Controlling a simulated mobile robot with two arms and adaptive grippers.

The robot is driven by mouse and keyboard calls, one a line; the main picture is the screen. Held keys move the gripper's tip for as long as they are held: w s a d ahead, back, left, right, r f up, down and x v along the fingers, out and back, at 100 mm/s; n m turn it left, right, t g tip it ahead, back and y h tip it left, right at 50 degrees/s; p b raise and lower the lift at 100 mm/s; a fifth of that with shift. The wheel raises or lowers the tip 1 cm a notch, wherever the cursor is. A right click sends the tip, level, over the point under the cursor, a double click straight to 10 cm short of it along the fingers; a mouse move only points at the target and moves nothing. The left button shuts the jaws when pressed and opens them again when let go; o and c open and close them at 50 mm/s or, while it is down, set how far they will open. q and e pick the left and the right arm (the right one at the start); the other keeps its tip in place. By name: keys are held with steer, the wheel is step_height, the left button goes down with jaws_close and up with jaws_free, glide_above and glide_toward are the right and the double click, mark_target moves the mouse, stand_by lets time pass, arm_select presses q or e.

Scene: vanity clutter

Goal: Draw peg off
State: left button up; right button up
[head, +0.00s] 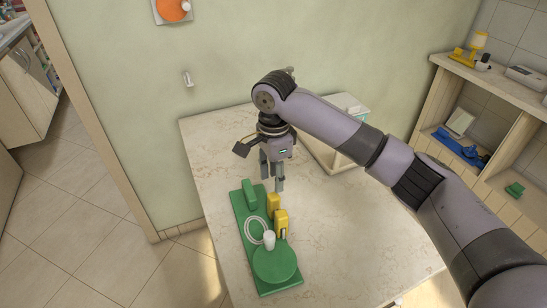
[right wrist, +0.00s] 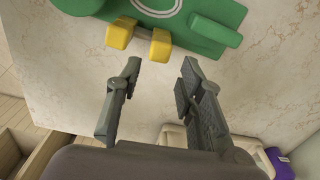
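A green board (head: 243,232) lies on the table, with a green round disc (head: 276,266) at its near end. A short white peg (head: 269,239) stands at the disc's far edge; I cannot tell what it is set in. A white ring (head: 252,229) lies on the board beside two yellow blocks (head: 273,202) and a green block (head: 249,193). The board (right wrist: 205,17) and yellow blocks (right wrist: 160,46) also show in the right wrist view. My right gripper (head: 271,182) points down above the table beyond the yellow blocks. Its fingers (right wrist: 158,72) are apart with nothing between them. My left gripper is not in view.
A pale box-like stand (head: 328,157) stands at the table's back right. A wooden shelf (head: 498,97) with several items is at the right. The marble tabletop (head: 350,235) is clear right of the board. The wall (head: 240,60) rises behind the table.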

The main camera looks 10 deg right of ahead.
mark_target(274, 195)
step_height(274, 195, down, 4)
steer(key=shift+s+r, duration=0.1)
steer(key=shift+r, duration=0.1)
step_height(274, 195, down, 4)
steer(key=shift+r, duration=0.2)
steer(key=shift+f, duration=0.6)
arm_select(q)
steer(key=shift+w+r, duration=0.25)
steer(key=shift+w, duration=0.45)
arm_select(e)
steer(key=shift+c, duration=0.4)
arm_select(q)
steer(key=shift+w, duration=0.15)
arm_select(e)
jaws_close()
